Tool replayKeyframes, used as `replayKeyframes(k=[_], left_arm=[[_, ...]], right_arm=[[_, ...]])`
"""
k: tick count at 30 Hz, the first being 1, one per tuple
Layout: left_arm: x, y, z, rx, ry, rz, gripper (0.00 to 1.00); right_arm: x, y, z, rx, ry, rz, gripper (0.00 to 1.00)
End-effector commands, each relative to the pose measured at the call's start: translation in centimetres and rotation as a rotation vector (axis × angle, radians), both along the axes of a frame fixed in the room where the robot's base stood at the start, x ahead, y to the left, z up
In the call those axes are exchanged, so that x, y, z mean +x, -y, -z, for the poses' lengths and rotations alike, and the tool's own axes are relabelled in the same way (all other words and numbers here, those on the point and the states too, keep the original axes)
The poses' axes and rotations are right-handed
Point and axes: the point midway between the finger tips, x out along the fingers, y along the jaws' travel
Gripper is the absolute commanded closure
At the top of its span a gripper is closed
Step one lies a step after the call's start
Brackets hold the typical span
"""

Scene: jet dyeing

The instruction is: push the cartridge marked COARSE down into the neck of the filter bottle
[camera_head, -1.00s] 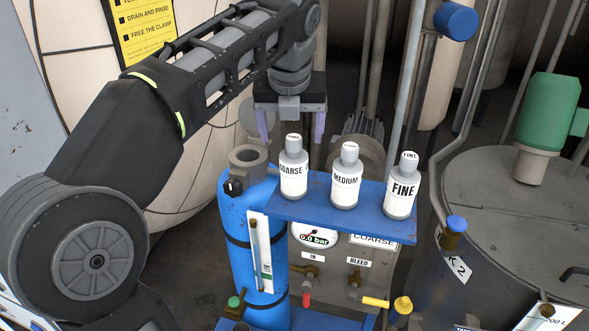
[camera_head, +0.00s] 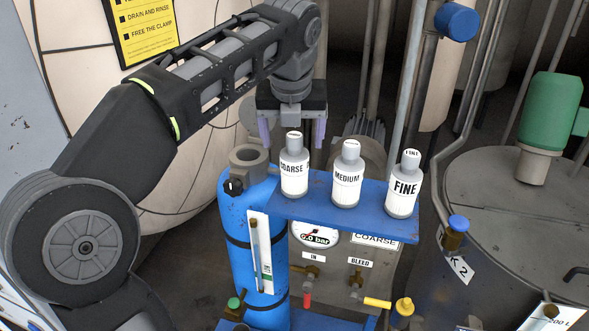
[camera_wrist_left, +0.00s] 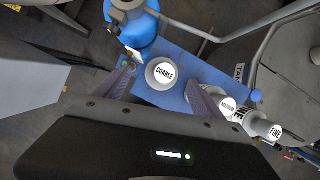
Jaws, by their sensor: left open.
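The cartridge marked COARSE (camera_head: 294,170) stands upright at the left end of a blue shelf. My left gripper (camera_head: 292,132) is open above it, with its two purple fingers to either side of the cartridge's top as seen in the head view. In the left wrist view, the COARSE cap (camera_wrist_left: 164,73) lies between the spread fingers, apparently untouched. The blue filter bottle (camera_head: 240,230) stands left of the shelf, and its grey open neck (camera_head: 248,160) is empty. The bottle also shows at the top of the left wrist view (camera_wrist_left: 134,25). My right gripper is not in view.
The MEDIUM (camera_head: 346,178) and FINE (camera_head: 404,188) cartridges stand to the right on the blue shelf (camera_head: 310,211). A metal vessel (camera_head: 520,220) stands at right, with pipes behind. Gauge and valves (camera_head: 318,237) sit below the shelf.

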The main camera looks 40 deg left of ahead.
Motion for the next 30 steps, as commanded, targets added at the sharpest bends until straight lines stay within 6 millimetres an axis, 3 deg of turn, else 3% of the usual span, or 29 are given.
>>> replayKeyframes(k=[7, 9, 15, 30], left_arm=[[0.6, -0.2, 2.2, 0.000, -0.001, -0.001, 0.21], [0.9, -0.3, 2.6, 0.001, -0.005, -0.002, 0.21], [1.7, -0.7, 4.7, 0.000, -0.001, 0.000, 0.21], [1.8, -0.7, 4.8, -0.001, 0.001, 0.000, 0.21]], right_arm=[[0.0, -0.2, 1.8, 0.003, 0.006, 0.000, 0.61], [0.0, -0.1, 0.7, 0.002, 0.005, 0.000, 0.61], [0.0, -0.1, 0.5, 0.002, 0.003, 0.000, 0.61], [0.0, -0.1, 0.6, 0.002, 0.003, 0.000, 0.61]])
